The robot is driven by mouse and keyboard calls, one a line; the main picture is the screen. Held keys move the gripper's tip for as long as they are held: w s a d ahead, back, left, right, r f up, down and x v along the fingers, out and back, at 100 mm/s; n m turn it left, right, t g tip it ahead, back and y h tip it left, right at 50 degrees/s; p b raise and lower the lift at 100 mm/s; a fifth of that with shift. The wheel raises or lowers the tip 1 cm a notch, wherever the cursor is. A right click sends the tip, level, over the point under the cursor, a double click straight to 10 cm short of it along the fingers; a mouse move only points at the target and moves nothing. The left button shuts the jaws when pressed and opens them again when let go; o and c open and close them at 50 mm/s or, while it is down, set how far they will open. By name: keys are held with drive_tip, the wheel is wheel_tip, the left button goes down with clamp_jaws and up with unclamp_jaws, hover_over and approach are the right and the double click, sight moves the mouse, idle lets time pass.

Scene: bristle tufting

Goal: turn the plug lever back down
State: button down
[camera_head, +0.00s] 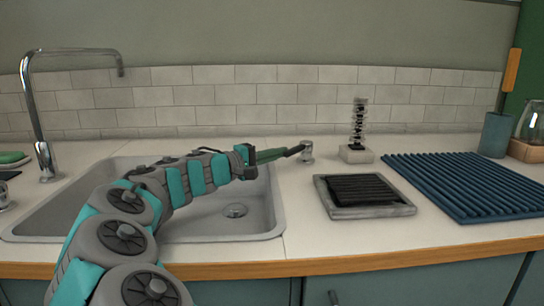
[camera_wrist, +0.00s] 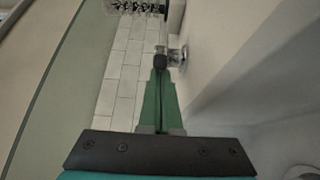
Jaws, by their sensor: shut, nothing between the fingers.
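The plug lever (camera_head: 306,151) is a small chrome post with a dark handle, on the counter behind the sink's right rim. Its dark handle points left, toward my gripper. My gripper (camera_head: 282,154) has green fingers, shut and empty, with the tips at or very near the handle's end. In the wrist view the shut fingertips (camera_wrist: 160,73) sit just below the dark end of the plug lever (camera_wrist: 161,61); I cannot tell whether they touch. The chrome part shows behind and to the right. The sink drain (camera_head: 235,210) shows below my arm.
The sink (camera_head: 265,222) lies under my arm, with a chrome faucet (camera_head: 40,120) at left. To the right are a brush holder (camera_head: 357,152), a dark tray with a grey rim (camera_head: 370,211) and a blue ribbed mat (camera_head: 465,185). The tiled wall (camera_head: 270,100) stands close behind.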

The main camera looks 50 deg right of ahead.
sight(287, 156)
drive_tip(key=s, duration=0.3)
drive_tip(key=shift+s+r, duration=0.1)
drive_tip(key=shift+s+d, duration=0.25)
drive_tip(key=shift+s, duration=0.65)
drive_tip(key=shift+s+d, duration=0.2)
drive_tip(key=shift+s, duration=0.65)
drive_tip(key=shift+s+d, duration=0.2)
drive_tip(key=shift+s, duration=0.25)
drive_tip(key=shift+w+a, duration=0.1)
drive_tip(key=shift+a, duration=0.55)
drive_tip(key=a, duration=0.2)
drive_tip(key=w+a, duration=0.1)
drive_tip(key=a, duration=0.1)
drive_tip(key=w+a, duration=0.1)
drive_tip(key=a, duration=0.1)
drive_tip(key=shift+w+a+b, duration=0.2)
drive_tip(key=shift+a+b, duration=0.2)
